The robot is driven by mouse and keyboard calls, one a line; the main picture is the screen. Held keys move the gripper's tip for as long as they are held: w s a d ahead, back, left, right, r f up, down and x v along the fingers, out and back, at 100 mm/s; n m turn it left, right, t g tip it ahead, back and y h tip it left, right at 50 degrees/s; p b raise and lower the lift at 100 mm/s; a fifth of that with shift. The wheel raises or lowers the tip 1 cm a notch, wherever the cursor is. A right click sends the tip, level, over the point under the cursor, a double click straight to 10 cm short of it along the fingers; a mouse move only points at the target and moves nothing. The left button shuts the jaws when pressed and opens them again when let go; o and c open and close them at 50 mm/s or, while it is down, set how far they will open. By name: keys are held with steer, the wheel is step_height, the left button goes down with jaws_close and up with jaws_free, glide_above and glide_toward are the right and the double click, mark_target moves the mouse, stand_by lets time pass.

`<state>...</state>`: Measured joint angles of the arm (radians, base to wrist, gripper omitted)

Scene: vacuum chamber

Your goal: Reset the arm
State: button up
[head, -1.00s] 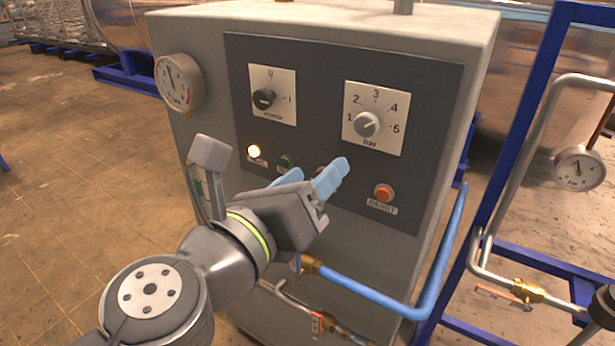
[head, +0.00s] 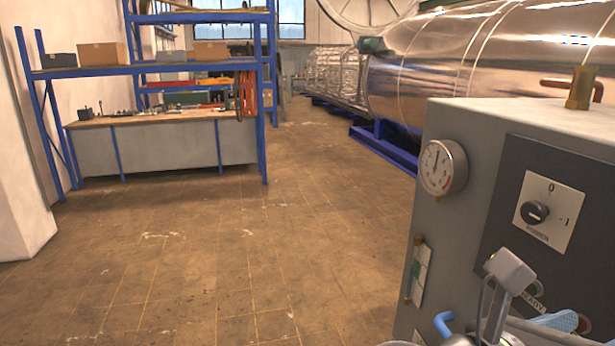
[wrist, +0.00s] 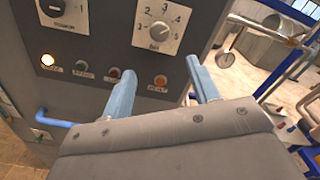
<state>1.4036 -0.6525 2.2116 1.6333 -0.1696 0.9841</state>
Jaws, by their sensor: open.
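My gripper (wrist: 162,88) is open and empty in the wrist view. Its two blue fingers are spread in front of the lower part of a dark control panel (wrist: 100,32). A red-orange button (wrist: 160,80) shows between the fingers, and I cannot tell how far off it is. In the head view only part of my gripper (head: 558,322) shows at the bottom right corner, before the cabinet (head: 462,225). Most of my arm is out of that view.
The panel carries a power knob (head: 536,213), a numbered dial (wrist: 160,30) and a lit lamp (wrist: 47,59). A pressure gauge (head: 443,167) sits on the cabinet's side. A workbench (head: 165,150) and blue shelving stand at left. The floor (head: 240,260) between is clear.

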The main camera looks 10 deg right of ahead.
steer(key=d, duration=0.6)
stand_by(0.8)
steer(key=shift+d, duration=0.15)
steer(key=shift+a, duration=3.4)
steer(key=shift+d, duration=8.8)
steer(key=shift+a+n, duration=0.15)
steer(key=shift+n, duration=0.45)
